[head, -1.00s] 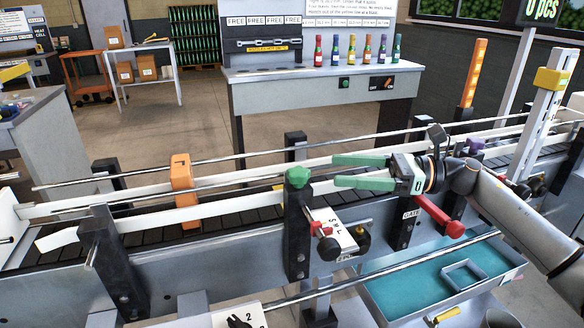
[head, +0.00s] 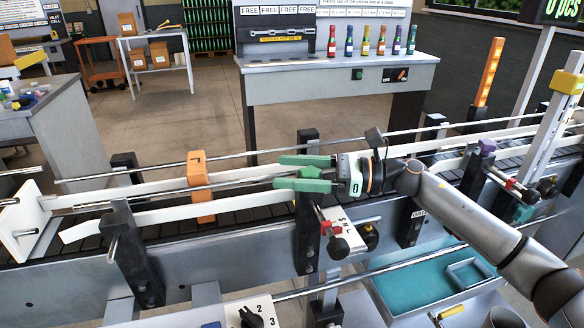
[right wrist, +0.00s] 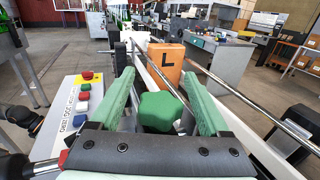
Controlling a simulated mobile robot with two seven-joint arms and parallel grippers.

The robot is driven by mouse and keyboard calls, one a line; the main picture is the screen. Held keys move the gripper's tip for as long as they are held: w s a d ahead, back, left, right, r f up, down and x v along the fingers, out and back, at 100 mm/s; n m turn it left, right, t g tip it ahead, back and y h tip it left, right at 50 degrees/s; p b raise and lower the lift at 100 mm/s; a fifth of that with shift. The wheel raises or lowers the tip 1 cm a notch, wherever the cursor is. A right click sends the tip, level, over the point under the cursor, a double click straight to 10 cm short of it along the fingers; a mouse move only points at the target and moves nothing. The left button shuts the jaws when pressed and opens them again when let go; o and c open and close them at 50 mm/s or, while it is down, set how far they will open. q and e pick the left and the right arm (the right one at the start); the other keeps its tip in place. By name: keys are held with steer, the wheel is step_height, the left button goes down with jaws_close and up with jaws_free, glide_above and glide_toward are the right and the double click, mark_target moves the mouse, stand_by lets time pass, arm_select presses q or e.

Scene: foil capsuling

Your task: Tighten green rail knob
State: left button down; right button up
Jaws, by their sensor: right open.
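The green rail knob (head: 311,173) sits on top of a black post at the front side of the conveyor. My right gripper (head: 296,173) comes in from the right with its two green fingers open, one on each side of the knob. In the right wrist view the knob (right wrist: 164,112) lies between the open fingers (right wrist: 160,95), with a visible gap on both sides, so it is not clamped. My left gripper is not in view.
An orange block marked L (head: 201,187) straddles the rails to the left of the knob. A S/M/L scale plate (head: 343,224) with black knobs sits just below. A teal tray (head: 400,301) is at lower right. Metal rails run along the conveyor.

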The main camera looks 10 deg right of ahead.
steer(key=shift+c, duration=0.3)
jaws_close()
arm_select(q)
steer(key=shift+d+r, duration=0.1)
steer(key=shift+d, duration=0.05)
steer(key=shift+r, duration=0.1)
arm_select(e)
steer(key=shift+t, duration=0.3)
steer(key=m+t+h+p, duration=0.1)
steer(key=t, duration=0.1)
steer(key=m+t+h+p, duration=0.1)
steer(key=m+t, duration=0.1)
steer(key=shift+w+d+p, duration=0.2)
steer(key=shift+w+p, duration=0.2)
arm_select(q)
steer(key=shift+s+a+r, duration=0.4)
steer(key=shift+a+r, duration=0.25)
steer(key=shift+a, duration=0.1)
arm_select(e)
steer(key=shift+o, duration=0.3)
jaws_free()
